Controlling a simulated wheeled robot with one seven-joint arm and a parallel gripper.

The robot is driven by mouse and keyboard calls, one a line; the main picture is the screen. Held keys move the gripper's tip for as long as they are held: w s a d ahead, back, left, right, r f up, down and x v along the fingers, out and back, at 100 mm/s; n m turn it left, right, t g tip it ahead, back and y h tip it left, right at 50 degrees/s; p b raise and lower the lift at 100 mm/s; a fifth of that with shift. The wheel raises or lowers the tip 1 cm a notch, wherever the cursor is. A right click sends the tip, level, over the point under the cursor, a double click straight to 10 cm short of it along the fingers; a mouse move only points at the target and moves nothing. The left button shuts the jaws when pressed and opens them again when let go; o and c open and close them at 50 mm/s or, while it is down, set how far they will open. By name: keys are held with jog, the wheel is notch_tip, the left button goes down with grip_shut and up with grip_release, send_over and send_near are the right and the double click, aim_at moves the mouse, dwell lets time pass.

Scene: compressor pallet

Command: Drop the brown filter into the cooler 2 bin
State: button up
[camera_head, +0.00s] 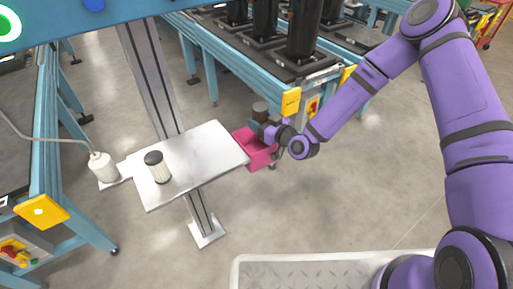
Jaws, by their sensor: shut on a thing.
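My gripper (261,124) is at the end of the purple arm, right of the small metal table. It is shut on a dark brownish cylinder, the brown filter (260,108), which looks upright. The gripper hides the filter's lower part. A pink bin (254,151) is fixed beside the table's right edge, and the filter is over it in the picture. I cannot tell the height between them. No label naming the bin as cooler 2 is readable. Another filter (158,168), with a dark cap and pale pleated side, stands on the table.
The metal table (205,170) is otherwise bare. A blue-framed conveyor with black compressors (305,35) is behind the bin. Another blue frame (45,150) is at left.

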jog(key=shift+f, duration=0.6)
jog(key=o, duration=1)
jog(key=shift+o, duration=0.2)
jog(key=shift+d, duration=0.1)
jog(key=v, duration=1)
jog(key=shift+s+d, duration=0.25)
jog(key=shift+r, duration=0.1)
